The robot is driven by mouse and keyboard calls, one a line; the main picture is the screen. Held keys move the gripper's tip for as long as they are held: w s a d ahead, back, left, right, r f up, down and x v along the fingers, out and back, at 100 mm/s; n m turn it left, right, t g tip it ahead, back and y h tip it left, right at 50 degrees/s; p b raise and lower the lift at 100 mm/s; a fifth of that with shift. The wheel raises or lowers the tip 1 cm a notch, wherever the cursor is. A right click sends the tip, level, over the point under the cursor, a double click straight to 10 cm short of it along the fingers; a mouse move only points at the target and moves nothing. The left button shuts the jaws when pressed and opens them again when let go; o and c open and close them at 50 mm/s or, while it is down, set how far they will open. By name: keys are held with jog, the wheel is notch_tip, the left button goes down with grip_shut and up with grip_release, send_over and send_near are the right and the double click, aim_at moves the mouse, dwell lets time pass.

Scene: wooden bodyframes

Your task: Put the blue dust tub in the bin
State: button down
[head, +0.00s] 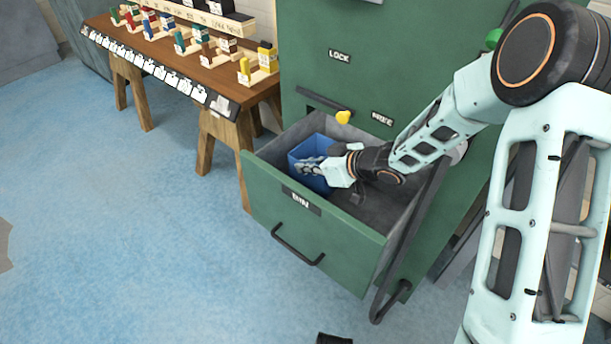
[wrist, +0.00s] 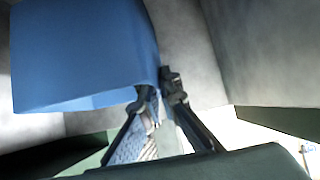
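The blue dust tub (head: 306,154) is inside the open green drawer (head: 320,232), towards its left end. The drawer's front label seems to read BIN. My gripper (head: 318,166) reaches into the drawer at the tub's right side. In the wrist view the tub (wrist: 85,55) fills the upper left. My two fingers (wrist: 161,92) come close together at its lower right corner, with a thin blue edge between the tips. They look shut on the tub's wall. The tub's underside is hidden in the head view, so I cannot tell whether it touches the drawer floor.
The green cabinet (head: 335,80) stands behind the drawer, with a yellow knob (head: 343,117) above it. A wooden table (head: 205,65) with several coloured block pieces is at the left. A small black object (head: 333,339) lies on the blue floor, which is otherwise clear in front.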

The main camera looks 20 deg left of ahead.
aim_at(305, 174)
jog(key=shift+f+b, duration=0.3)
jog(key=shift+f, duration=0.85)
jog(key=shift+f, duration=0.6)
jog(key=c, duration=2.2)
grip_release()
jog(key=shift+o, duration=0.2)
jog(key=shift+r, duration=0.2)
jog(key=p+v, duration=0.4)
jog(key=v, duration=0.8)
jog(key=shift+r, duration=0.45)
